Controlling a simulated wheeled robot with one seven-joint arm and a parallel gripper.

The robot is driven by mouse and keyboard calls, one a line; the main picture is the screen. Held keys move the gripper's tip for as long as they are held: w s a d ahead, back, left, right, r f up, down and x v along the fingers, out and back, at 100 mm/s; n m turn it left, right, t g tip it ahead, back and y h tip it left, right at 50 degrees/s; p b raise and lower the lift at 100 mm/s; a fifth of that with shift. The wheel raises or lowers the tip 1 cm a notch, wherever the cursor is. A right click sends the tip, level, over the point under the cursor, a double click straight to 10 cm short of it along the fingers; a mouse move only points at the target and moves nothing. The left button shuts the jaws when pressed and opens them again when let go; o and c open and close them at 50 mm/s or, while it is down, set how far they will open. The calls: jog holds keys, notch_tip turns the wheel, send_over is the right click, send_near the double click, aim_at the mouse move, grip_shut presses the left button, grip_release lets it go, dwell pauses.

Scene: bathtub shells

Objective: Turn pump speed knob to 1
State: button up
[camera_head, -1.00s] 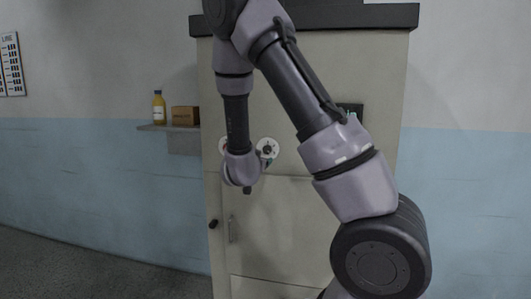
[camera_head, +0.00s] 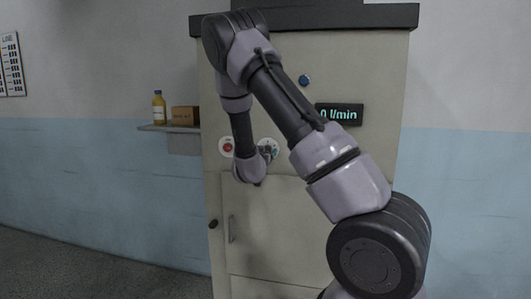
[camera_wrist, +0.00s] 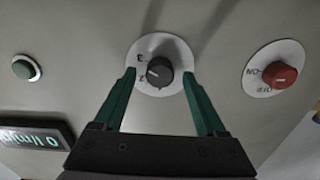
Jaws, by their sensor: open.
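The pump speed knob (camera_wrist: 159,71) is a dark round knob on a white dial plate (camera_wrist: 178,48) with printed numbers, seen upside down in the wrist view. Its pale pointer mark appears to face the lower left, near the 2, though it is small. My gripper (camera_wrist: 160,73) is open, with one green finger on each side of the knob. I cannot tell whether either finger touches it. In the head view the dial plate (camera_head: 266,144) is partly hidden by my gripper (camera_head: 269,152).
A red ON/OFF knob (camera_wrist: 280,75) is beside the dial, also in the head view (camera_head: 227,147). A green button (camera_wrist: 26,68) and a display (camera_head: 339,115) reading 0 l/min are on the cabinet (camera_head: 290,200). A shelf (camera_head: 160,128) holds a bottle (camera_head: 158,107) and box (camera_head: 185,115).

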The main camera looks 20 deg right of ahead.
jog(key=shift+w, duration=0.1)
grip_shut()
jog(key=shift+n, duration=0.4)
jog(key=n, duration=2.3)
jog(key=shift+f, duration=0.1)
dwell(0.5)
